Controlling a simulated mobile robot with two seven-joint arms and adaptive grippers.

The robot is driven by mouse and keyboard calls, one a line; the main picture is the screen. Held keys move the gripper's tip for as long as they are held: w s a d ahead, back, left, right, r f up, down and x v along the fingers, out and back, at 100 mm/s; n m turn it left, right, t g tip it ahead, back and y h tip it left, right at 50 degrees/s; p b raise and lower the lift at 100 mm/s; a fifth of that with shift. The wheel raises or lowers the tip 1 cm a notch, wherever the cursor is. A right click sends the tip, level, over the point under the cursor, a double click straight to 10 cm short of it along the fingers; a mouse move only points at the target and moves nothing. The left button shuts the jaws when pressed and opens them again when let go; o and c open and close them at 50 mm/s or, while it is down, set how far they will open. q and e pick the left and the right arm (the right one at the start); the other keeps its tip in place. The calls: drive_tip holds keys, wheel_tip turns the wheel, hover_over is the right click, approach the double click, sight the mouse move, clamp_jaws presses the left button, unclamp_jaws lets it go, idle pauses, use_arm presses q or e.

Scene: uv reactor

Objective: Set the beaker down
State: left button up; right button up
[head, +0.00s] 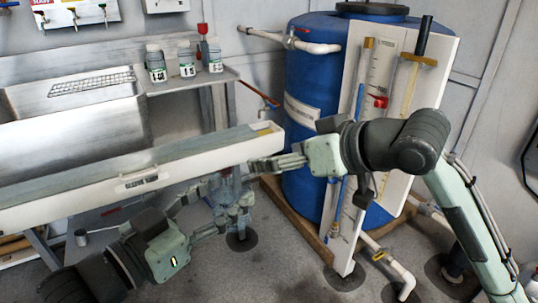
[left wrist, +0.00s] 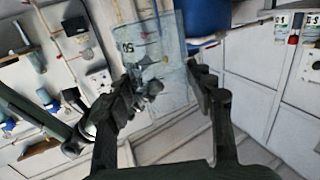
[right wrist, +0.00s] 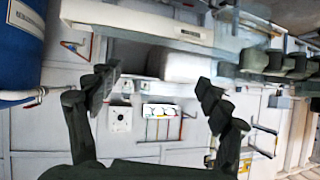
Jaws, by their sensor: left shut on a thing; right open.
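A clear glass beaker (head: 232,196) shows in the middle of the head view, in front of the white trough's right half. My left gripper (head: 207,207) reaches up from the lower left and is shut on it. In the left wrist view the beaker (left wrist: 172,70) lies between the two dark fingers of my left gripper (left wrist: 165,92); its see-through wall bears a dark marking. My right gripper (head: 272,163) points left near the trough's right end. In the right wrist view my right gripper (right wrist: 160,88) has its fingers wide apart with nothing between them.
A long white trough (head: 105,189) runs across the left half. A metal sink (head: 75,110) and a shelf with several bottles (head: 187,58) stand behind. A blue tank (head: 310,75) with a white tube board (head: 385,130) stands at the right. Grey floor shows below.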

sight(227, 185)
drive_tip(key=s+a+r+n+g, duration=0.3)
drive_tip(key=s+r, duration=0.3)
drive_tip(key=s, duration=0.4)
drive_tip(key=shift+h, duration=0.4)
drive_tip(key=x, duration=1.1)
drive_tip(key=shift+f, duration=0.2)
drive_tip(key=shift+c, duration=0.2)
drive_tip(key=c, duration=1.2)
use_arm(q)
drive_tip(key=o, duration=1.2)
drive_tip(key=shift+o, duration=0.2)
